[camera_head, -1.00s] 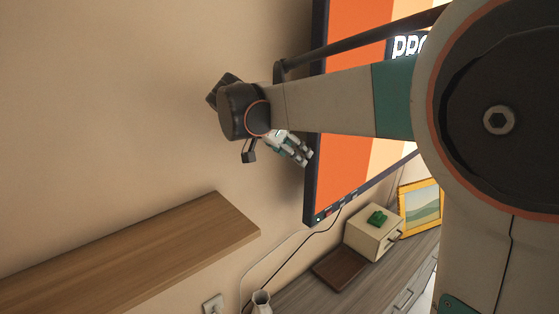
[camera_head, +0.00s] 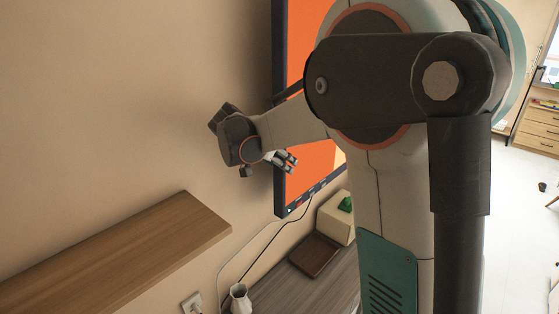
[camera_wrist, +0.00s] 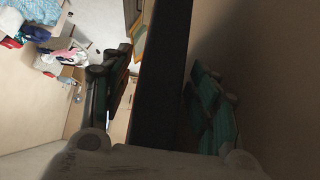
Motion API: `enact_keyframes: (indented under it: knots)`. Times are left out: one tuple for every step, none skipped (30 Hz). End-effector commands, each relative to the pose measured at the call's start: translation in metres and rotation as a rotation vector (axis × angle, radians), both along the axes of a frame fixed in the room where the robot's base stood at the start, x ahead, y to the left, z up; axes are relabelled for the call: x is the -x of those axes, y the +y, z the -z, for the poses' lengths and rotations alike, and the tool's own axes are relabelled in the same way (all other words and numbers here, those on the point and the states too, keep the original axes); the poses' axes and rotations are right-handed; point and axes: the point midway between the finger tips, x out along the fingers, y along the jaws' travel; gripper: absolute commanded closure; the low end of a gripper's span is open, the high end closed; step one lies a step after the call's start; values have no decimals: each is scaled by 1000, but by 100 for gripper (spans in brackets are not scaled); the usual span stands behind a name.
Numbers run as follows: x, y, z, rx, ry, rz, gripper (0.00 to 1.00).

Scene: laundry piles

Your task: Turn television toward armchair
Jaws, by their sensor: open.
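The television (camera_head: 296,190), with a thin dark frame and an orange picture on its screen, stands out from the wall. My arm hides much of it. My gripper (camera_head: 291,160) is at its near side edge, low down. In the wrist view, the television's dark edge (camera_wrist: 163,80) runs between the two green-padded fingers of my gripper (camera_wrist: 162,85). The fingers are open, one on each side, with a gap visible on the left; contact on the right is unclear. I cannot make out an armchair in any view.
A wooden shelf (camera_head: 120,255) juts from the wall at lower left. Below the television, a grey cabinet (camera_head: 335,285) carries a cream box (camera_head: 336,217), a brown slab (camera_head: 314,255) and a white vase (camera_head: 240,299). A wooden drawer unit (camera_head: 540,128) stands far right beyond open floor.

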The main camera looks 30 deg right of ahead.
Motion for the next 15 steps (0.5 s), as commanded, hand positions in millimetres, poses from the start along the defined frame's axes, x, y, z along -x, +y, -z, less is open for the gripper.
enact_keyframes:
  knots:
    - [0,0,0,0,0,0,45]
    - [0,0,0,0,0,0,50]
    - [0,0,0,0,0,0,59]
    - [0,0,0,0,0,0,65]
    - [0,0,0,0,0,0,72]
    - [0,0,0,0,0,0,81]
    - [0,0,0,0,0,0,88]
    - [0,0,0,0,0,0,95]
    - [0,0,0,0,0,0,100]
    - [0,0,0,0,0,0,100]
    - [0,0,0,0,0,0,100]
    - [1,0,0,0,0,-1,100]
    - [1,-1,0,0,-1,-2,100]
    - [3,-1,0,0,0,-4,100]
    - [6,-3,0,0,0,-10,100]
